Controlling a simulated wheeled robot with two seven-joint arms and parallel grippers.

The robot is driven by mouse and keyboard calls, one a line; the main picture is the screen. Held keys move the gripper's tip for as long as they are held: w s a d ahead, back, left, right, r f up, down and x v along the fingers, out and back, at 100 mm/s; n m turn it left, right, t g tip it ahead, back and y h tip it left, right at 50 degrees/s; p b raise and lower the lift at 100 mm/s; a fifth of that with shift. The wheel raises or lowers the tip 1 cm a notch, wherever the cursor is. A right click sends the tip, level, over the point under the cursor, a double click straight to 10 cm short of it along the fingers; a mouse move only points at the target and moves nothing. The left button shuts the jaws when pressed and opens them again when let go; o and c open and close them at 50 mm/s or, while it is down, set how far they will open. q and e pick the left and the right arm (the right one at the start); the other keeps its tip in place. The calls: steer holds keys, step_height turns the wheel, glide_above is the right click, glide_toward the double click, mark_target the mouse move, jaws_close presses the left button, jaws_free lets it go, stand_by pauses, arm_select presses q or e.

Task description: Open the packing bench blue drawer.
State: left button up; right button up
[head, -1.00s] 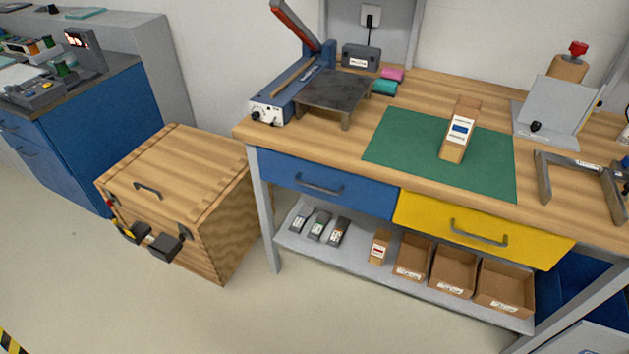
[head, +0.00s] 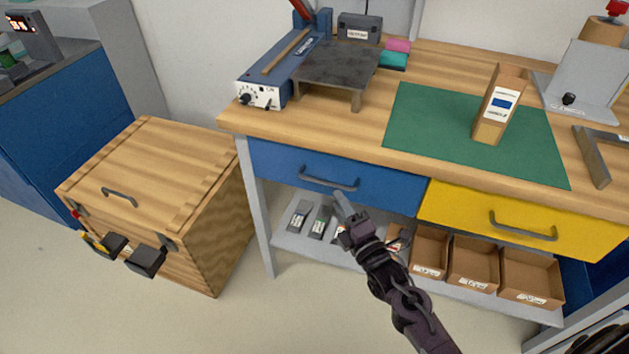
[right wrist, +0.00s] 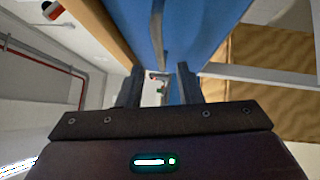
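The packing bench blue drawer (head: 285,167) is shut, its front flush under the left half of the wooden top. Its grey bar handle (head: 330,184) shows near the front's middle. My right gripper (head: 341,200) is just below and in front of this handle in the head view. In the right wrist view the two fingers of my right gripper (right wrist: 160,85) stand apart with a gap between them. The handle (right wrist: 158,35) lines up with that gap, with the blue drawer front (right wrist: 200,30) behind it. I cannot tell whether a finger touches it. My left gripper is not in view.
A yellow drawer (head: 470,212) is right of the blue one. Below, a grey shelf (head: 290,243) holds small devices and cardboard boxes. A wooden chest (head: 150,190) stands left of the bench. Floor in front is clear.

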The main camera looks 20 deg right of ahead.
mark_target(328, 183)
steer(key=x, duration=0.7)
jaws_close()
